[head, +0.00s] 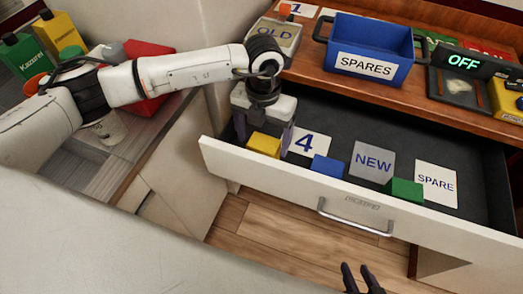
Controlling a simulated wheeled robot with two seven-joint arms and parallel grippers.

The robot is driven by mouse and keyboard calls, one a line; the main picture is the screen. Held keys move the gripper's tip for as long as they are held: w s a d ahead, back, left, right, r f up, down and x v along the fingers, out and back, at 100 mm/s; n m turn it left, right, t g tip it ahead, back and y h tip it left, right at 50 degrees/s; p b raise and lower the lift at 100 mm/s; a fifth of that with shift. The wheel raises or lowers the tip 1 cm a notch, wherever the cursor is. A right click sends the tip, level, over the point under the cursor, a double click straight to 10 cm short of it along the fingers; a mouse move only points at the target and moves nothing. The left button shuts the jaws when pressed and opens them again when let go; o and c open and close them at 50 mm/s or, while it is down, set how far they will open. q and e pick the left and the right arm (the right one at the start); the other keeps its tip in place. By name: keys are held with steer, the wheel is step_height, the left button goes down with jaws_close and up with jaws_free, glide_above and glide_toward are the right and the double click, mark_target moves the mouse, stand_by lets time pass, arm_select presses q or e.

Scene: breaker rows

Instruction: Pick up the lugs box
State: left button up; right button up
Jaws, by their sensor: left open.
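No box with a readable "lugs" label shows. In the open drawer (450,223), a yellow block (264,145), a blue block (327,167) and a green block (404,190) sit in a row near the front wall. My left gripper (262,138) points down at the drawer's left end, open, with its fingers on either side of the yellow block. I cannot tell whether they touch it. My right gripper (361,279) is at the bottom edge, empty, its dark fingers apart, in front of the drawer.
Cards reading "4" (307,145), "NEW" (372,162) and "SPARE" (436,184) lie in the drawer. A blue bin labelled "SPARES" (368,40) and an "OFF" display (463,63) stand on the wooden counter above. Bottles (25,58) stand at the left. The floor before the drawer is clear.

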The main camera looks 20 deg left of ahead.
arm_select(q)
steer(key=f, duration=0.2)
steer(key=f+p, duration=0.1)
steer(key=f, duration=0.2)
steer(key=shift+s+d+f, duration=0.1)
steer(key=shift+d+f, duration=0.1)
steer(key=shift+f, duration=0.1)
steer(key=c, duration=1.3)
steer(key=shift+r, duration=0.1)
